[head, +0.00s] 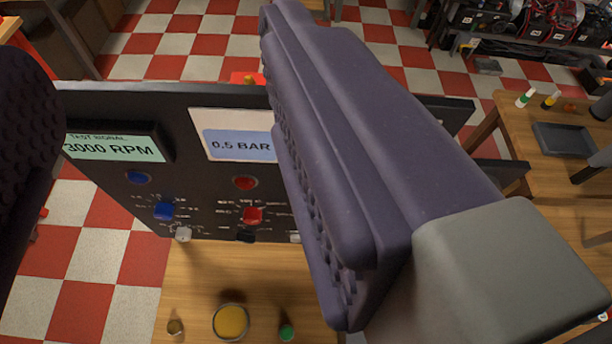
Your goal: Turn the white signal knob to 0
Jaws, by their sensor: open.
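The white knob (183,234) sits at the bottom left of the upright dark panel (190,175), below a blue knob (163,211). It is small here, and its pointer setting cannot be read. Above it, the test signal display (115,147) reads 3000 RPM. My gripper (158,100) is open, with one dark finger at the left edge and the other large across the middle right. The knob shows between the fingers, apart from both. The right finger hides the right part of the panel.
The panel also has a 0.5 BAR display (238,145), a red knob (252,215), a black knob (246,235) and blue and red buttons. A yellow-filled round dish (231,322) and a green-topped item (287,332) stand on the wooden table (200,275) in front.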

